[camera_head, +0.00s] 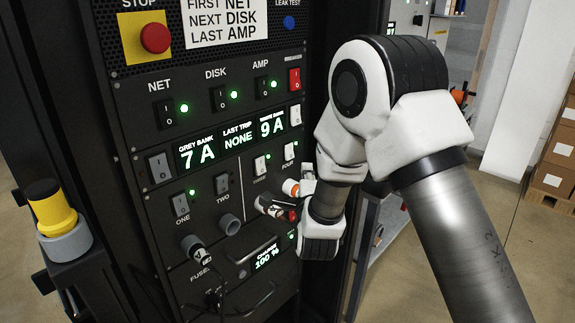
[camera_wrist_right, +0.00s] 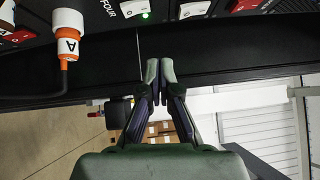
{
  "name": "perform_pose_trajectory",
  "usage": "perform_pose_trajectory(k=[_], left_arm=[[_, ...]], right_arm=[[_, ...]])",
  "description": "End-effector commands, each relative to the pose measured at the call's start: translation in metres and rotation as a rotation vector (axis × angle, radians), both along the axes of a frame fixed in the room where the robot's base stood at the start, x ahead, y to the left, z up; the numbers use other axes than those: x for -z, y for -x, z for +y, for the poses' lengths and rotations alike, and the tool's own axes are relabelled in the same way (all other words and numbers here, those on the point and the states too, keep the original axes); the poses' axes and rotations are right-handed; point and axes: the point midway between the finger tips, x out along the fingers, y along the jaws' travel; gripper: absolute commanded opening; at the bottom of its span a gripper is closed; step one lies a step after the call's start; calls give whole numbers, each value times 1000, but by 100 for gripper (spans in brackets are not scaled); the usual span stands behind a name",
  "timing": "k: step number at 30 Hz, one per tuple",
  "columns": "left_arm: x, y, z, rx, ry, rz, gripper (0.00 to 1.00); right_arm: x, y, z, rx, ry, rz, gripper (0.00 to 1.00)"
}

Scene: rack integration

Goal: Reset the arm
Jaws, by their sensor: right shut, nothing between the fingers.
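My right arm (camera_head: 440,200) reaches in from the right across the front of the black rack panel (camera_head: 150,95). Its gripper (camera_head: 264,204) is close to the lower right part of the panel, below the switches THREE and FOUR. In the right wrist view the gripper (camera_wrist_right: 159,70) is shut, with its fingertips together and nothing between them. The fingertips show in front of the panel's dark edge; I cannot tell whether they touch it. My left gripper is not in view.
An orange and white plug marked A (camera_wrist_right: 67,42) with a cable sits beside the gripper. A yellow and black knob (camera_head: 50,208) stands left. Cardboard boxes (camera_head: 560,150) are far right.

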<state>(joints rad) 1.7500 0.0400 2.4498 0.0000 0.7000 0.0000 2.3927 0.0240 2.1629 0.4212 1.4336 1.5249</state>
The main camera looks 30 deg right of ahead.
Motion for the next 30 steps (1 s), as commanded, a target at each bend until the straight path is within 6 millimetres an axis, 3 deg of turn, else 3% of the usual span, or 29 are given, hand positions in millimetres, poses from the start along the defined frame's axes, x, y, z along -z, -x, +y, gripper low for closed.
perform_pose_trajectory(k=[5,8,11,14,18,20,21,23,24,27,30], left_arm=[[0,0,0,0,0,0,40],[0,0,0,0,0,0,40],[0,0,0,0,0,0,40],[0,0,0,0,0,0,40],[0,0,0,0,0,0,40],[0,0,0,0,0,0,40],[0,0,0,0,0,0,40],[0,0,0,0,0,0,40],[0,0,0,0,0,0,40],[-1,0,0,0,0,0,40],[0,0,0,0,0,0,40]], right_arm=[[2,0,0,0,0,3,0],[25,2,0,1,0,43,0],[83,12,-1,0,-2,150,0],[163,42,4,-29,-6,332,0],[272,109,21,-143,79,706,0],[312,146,30,-228,148,887,0],[335,174,36,-300,202,1008,0],[365,218,47,-440,299,1193,0],[381,250,55,-558,373,1312,0],[399,324,75,-958,610,1543,0],[398,359,86,-1297,830,1595,0]])
